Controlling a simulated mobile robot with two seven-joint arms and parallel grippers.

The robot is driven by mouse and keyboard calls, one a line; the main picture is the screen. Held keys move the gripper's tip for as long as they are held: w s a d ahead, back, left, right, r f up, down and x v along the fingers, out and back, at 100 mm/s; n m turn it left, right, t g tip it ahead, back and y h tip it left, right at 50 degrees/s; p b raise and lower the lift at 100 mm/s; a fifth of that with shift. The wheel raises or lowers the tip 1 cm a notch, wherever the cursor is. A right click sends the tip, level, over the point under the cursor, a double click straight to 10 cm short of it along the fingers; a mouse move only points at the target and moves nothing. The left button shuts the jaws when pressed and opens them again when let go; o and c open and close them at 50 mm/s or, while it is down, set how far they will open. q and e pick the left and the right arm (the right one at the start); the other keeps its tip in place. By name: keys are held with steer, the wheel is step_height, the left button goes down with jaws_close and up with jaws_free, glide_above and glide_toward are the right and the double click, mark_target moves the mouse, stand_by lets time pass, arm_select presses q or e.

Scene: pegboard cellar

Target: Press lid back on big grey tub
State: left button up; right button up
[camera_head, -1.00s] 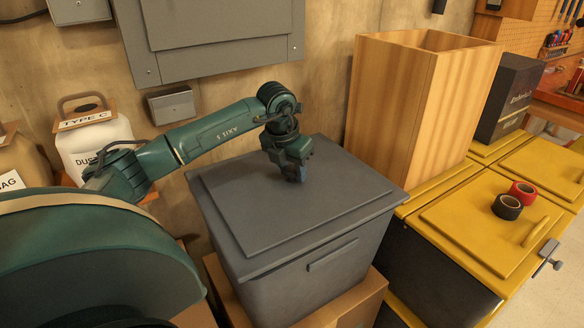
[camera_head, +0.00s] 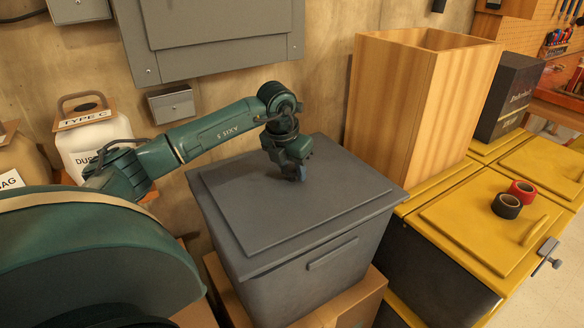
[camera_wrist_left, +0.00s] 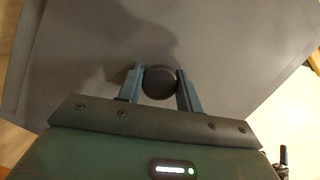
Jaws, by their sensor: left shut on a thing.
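The big grey tub (camera_head: 318,285) stands on a cardboard box, with its grey lid (camera_head: 250,220) lying over its top. The lid has a raised flat panel and looks about level; I cannot tell whether its rim is fully seated all round. My left gripper (camera_head: 297,175) points down at the lid's middle. In the left wrist view its two fingers are shut on a round dark knob (camera_wrist_left: 160,82) on the lid. The knob is hidden behind the gripper in the head view. My right gripper is not in view.
A tall open wooden box (camera_head: 400,110) stands close behind the tub's right side. Yellow-lidded bins (camera_head: 470,235) on the right carry two tape rolls (camera_head: 507,206). A white container (camera_head: 92,145) is at left. A grey wall cabinet (camera_head: 220,35) hangs above.

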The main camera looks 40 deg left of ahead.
arm_select(q)
steer(key=shift+f, duration=0.1)
stand_by(0.7)
steer(key=o, duration=1.7)
steer(key=shift+r+p, duration=2.8)
steer(key=shift+r, duration=0.75)
steer(key=shift+c, duration=0.5)
jaws_close()
